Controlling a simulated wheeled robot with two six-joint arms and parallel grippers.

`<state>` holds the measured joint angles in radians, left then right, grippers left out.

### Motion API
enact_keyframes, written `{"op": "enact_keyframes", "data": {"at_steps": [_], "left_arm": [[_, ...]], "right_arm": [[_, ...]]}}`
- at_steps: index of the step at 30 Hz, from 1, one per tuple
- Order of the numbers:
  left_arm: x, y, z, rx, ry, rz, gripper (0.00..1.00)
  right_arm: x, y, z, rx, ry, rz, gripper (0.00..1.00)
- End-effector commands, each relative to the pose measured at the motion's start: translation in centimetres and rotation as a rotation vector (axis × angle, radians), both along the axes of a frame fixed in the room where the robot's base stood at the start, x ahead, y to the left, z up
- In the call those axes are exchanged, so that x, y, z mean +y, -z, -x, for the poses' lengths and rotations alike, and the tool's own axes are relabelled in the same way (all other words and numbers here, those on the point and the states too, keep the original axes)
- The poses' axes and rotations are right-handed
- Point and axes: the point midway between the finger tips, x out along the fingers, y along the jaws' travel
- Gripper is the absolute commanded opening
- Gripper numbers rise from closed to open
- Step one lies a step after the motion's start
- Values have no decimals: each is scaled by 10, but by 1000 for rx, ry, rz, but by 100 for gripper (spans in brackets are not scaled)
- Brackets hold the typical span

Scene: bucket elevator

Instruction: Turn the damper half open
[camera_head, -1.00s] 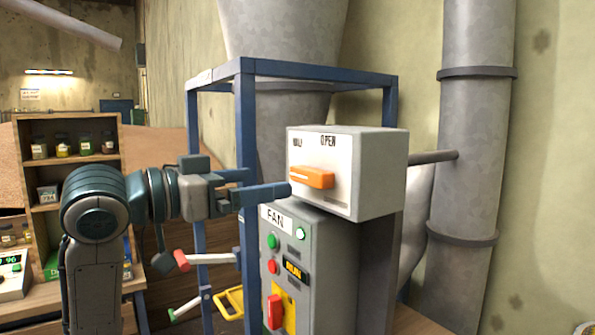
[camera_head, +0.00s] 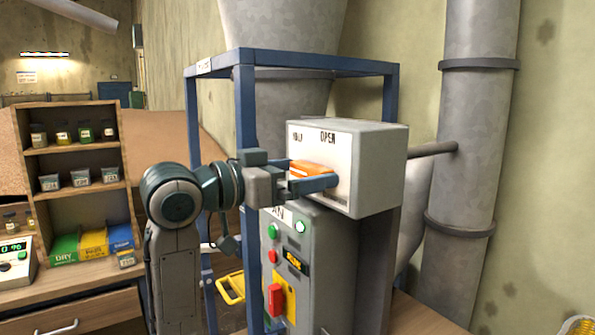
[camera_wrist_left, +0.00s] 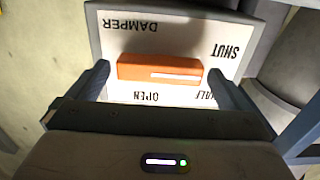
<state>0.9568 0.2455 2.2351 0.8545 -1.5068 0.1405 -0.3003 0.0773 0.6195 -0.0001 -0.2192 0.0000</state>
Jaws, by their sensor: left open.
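The damper box (camera_head: 379,170) is a pale grey box with a white face, above the fan panel. Its orange handle (camera_head: 311,166) lies level on that face. In the left wrist view the handle (camera_wrist_left: 135,68) lies crosswise, with a white stripe on its right half. The damper face (camera_wrist_left: 180,38) there reads upside down, with DAMPER, SHUT, HALF and OPEN. My left gripper (camera_head: 322,175) is open at the face. Its fingers (camera_wrist_left: 160,82) stand beyond the two ends of the handle, with small gaps showing. My right gripper is not in view.
The grey fan panel (camera_head: 335,262) with buttons and a red switch stands directly below. A blue frame post (camera_head: 246,115) rises just behind my left wrist. A grey pipe (camera_head: 470,150) stands at the right. A wooden shelf (camera_head: 75,150) with jars is at the left.

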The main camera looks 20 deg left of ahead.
Motion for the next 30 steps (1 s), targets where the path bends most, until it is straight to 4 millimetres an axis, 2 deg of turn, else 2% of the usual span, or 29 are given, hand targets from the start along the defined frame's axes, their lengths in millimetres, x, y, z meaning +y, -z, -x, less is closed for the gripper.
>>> {"op": "enact_keyframes", "data": {"at_steps": [4, 9, 10, 11, 20, 30], "left_arm": [[0, 0, 0, 0, 0, 0, 100], [0, 0, 0, 0, 0, 0, 67], [0, 0, 0, 0, 0, 0, 61], [0, 0, 0, 0, 0, 0, 59], [0, 0, 0, -23, 0, -30, 59], [0, -1, 0, -159, 1, -203, 59]], "right_arm": [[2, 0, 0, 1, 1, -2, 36], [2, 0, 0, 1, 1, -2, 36], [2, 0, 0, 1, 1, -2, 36], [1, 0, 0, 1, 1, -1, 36], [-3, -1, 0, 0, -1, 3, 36], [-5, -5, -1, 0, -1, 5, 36]]}}
